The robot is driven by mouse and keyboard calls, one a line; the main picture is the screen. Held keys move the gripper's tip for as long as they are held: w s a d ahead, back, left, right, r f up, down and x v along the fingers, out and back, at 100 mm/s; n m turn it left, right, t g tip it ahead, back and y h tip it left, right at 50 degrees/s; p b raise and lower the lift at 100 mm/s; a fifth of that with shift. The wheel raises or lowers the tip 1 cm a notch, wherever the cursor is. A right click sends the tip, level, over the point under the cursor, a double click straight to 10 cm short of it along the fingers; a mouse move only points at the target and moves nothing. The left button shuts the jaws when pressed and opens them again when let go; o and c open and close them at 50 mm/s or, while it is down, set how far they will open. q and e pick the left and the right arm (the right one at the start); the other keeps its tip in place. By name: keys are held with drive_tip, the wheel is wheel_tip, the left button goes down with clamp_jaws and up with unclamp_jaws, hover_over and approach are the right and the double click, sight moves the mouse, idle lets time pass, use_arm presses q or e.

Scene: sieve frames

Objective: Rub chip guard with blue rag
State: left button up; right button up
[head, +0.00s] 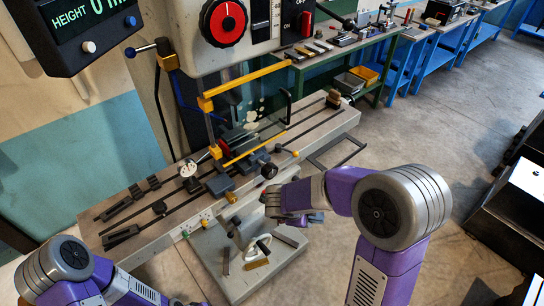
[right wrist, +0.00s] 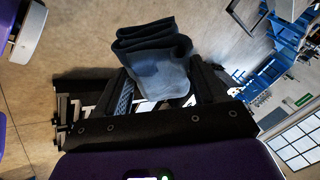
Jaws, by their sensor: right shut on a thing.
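The chip guard (head: 248,80) is a clear pane with yellow bars, upright over the milling machine table in the middle of the head view. In the right wrist view my right gripper (right wrist: 163,90) is shut on the folded dark blue rag (right wrist: 156,58), which sticks out beyond the fingers. In the head view my right arm's wrist is in front of the machine, below and right of the guard and apart from it. The gripper's fingers are hard to make out there. My left arm enters at the lower left. Its gripper is not visible.
The machine table (head: 330,128) carries a vise, a dial gauge and clamps near the guard. The machine head (head: 260,35) hangs above it, and a display box (head: 75,30) is at upper left. A green bench (head: 330,62) with tools stands behind.

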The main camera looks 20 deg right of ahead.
drive_tip(key=w+r+n+t+h, duration=0.1)
drive_tip(key=w+r+t, duration=0.6)
drive_tip(key=r+t, duration=0.1)
drive_tip(key=w+a+r+n+t+y, duration=0.35)
drive_tip(key=a+r+t+y, duration=0.25)
drive_tip(key=a+r+t, duration=0.25)
drive_tip(key=shift+n+g, duration=0.25)
drive_tip(key=shift+g, duration=0.2)
drive_tip(key=shift+w+a+r+p, duration=0.1)
drive_tip(key=shift+w+a, duration=0.3)
drive_tip(key=shift+w, duration=0.35)
drive_tip(key=shift+w+a+r+p, duration=0.15)
drive_tip(key=shift+w+a, duration=0.2)
drive_tip(key=shift+w, duration=0.45)
drive_tip(key=shift+w+a+r+p, duration=0.1)
drive_tip(key=shift+w+a, duration=0.3)
drive_tip(key=shift+w, duration=0.35)
drive_tip(key=shift+w+a+b, duration=0.3)
drive_tip(key=shift+w+b, duration=0.1)
drive_tip(key=shift+w, duration=0.45)
drive_tip(key=shift+d, duration=0.1)
